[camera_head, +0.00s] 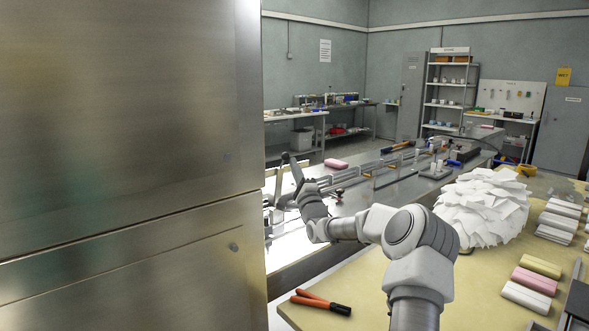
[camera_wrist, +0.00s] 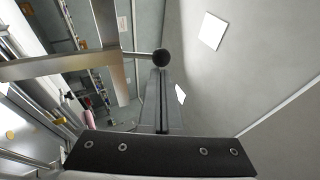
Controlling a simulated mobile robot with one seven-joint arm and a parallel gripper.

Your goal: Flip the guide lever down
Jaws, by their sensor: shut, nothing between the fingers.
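In the wrist view, the guide lever shows as a thin metal rod ending in a round black knob (camera_wrist: 161,57). My gripper (camera_wrist: 161,75) has its two fingers pressed together, with nothing between them. The fingertips are right by the knob, which overlaps them in the picture; I cannot tell whether they touch. In the head view, my gripper (camera_head: 296,172) is small, over the machine's near end, just beyond the steel cabinet's edge. The lever cannot be told apart from it there.
A large steel cabinet (camera_head: 130,140) fills the left of the head view. The conveyor (camera_head: 370,187) runs to the back right, with a pink block (camera_head: 336,163) beside it. A pile of white sheets (camera_head: 484,207) and orange-handled pliers (camera_head: 320,302) are on the yellowish table (camera_head: 368,290).

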